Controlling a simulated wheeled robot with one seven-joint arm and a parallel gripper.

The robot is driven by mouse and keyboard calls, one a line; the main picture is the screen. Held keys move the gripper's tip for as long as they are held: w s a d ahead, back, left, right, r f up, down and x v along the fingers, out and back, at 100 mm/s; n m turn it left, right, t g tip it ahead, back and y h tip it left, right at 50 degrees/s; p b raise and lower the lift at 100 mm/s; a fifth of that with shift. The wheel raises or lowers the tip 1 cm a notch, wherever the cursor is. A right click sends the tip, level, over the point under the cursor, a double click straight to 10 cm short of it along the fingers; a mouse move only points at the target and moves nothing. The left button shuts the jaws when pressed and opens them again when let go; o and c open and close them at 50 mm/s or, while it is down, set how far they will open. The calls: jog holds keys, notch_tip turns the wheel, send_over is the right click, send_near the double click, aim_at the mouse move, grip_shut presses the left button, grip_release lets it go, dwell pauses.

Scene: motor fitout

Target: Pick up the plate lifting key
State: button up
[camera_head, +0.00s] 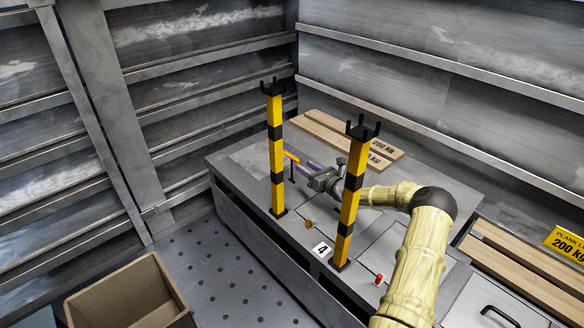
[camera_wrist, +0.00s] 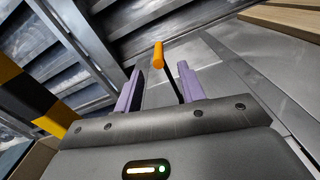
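The plate lifting key has an orange handle (camera_head: 291,156) on a thin dark shaft and stands on the grey bench top (camera_head: 245,160). In the wrist view its handle (camera_wrist: 158,55) lies beyond the fingertips, and the shaft slants down toward the right finger. My gripper (camera_head: 308,167) is low over the bench, just right of the key. In the wrist view my gripper (camera_wrist: 159,70) is open, its two purple fingers wide apart with the key's upper part showing between them. I cannot tell whether the right finger touches the shaft. The key's foot is hidden in the wrist view.
Two yellow-black posts with forked tops, one left (camera_head: 276,150) and one right (camera_head: 350,195), stand along the bench front, close to my arm. Wooden planks (camera_head: 345,135) lie behind. A brown bin (camera_head: 125,295) stands on the floor. A red knob (camera_head: 379,279) is by my arm.

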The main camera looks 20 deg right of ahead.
aim_at(294, 159)
jog(key=shift+x, duration=0.9)
jog(key=b+x, duration=0.3)
jog(key=x, duration=0.1)
jog(key=shift+w+a, duration=0.2)
jog(key=shift+w, duration=0.1)
jog(key=shift+w+r, duration=0.1)
jog(key=shift+w, duration=0.15)
jog(key=shift+a, duration=0.1)
grip_shut()
